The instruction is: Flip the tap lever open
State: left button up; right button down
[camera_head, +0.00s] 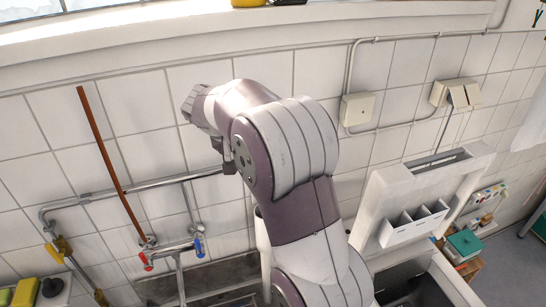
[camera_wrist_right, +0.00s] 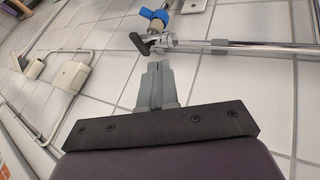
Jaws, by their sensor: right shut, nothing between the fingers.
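The chrome wall tap (camera_head: 170,249) has a red handle (camera_head: 146,262) and a blue handle (camera_head: 198,247). In the right wrist view, a blue handle (camera_wrist_right: 157,17) with a brass-coloured part is at the top. Below it a small dark lever (camera_wrist_right: 139,43) sits beside a grey fitting on a chrome pipe (camera_wrist_right: 260,48); I cannot tell whether it is the tap lever. My right gripper (camera_wrist_right: 156,66) is shut and empty, with its tips just below that lever and fitting, apparently apart from them. In the head view my right arm largely hides its fingers. My left gripper is out of view.
A rust-red rod (camera_head: 105,150) slants above the tap. A sink (camera_head: 200,277) lies below it, partly hidden by my arm. Pipes with yellow valves (camera_head: 62,248) are at left. A white dispenser (camera_head: 413,222) stands at right. Electrical boxes (camera_head: 357,109) hang on the tiled wall.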

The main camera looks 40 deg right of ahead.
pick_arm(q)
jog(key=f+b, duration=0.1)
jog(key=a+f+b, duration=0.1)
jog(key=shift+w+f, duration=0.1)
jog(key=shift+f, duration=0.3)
pick_arm(e)
jog(key=s+d+r+x, duration=0.1)
jog(key=d+x, duration=0.1)
jog(key=x, duration=0.9)
pick_arm(q)
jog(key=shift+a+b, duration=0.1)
jog(key=shift+b, duration=0.2)
pick_arm(e)
jog(key=shift+a, duration=0.2)
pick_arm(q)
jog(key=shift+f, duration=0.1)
pick_arm(e)
jog(key=shift+s+d+n+t, duration=0.2)
jog(key=shift+n+t, duration=0.1)
jog(key=shift+n, duration=0.1)
